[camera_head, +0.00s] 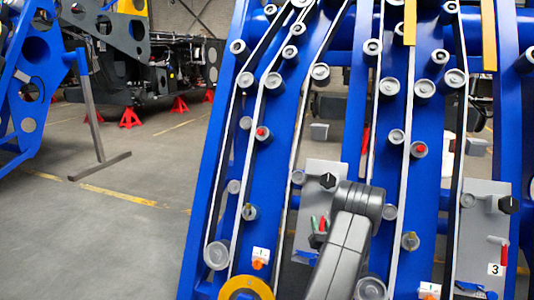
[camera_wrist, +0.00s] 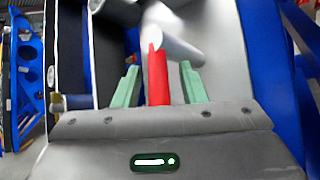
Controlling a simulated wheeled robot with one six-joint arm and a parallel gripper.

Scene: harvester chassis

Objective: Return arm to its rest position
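My gripper (camera_wrist: 159,70) has two green fingers set apart, with a red handle-like piece (camera_wrist: 157,80) between them. Narrow gaps show on both sides of the red piece, so the fingers do not look closed on it. A light grey rod (camera_wrist: 178,46) lies just beyond the red piece. A green finger and a bit of red show at my gripper (camera_head: 318,226), close to the panel.
The blue chassis frame (camera_head: 215,190) with several grey rollers surrounds the arm closely. A second grey panel (camera_head: 480,235), marked 3, has a black knob (camera_head: 508,205) and a red handle (camera_head: 503,256). Open floor (camera_head: 110,235) lies to the left, with another blue frame (camera_head: 35,70) beyond.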

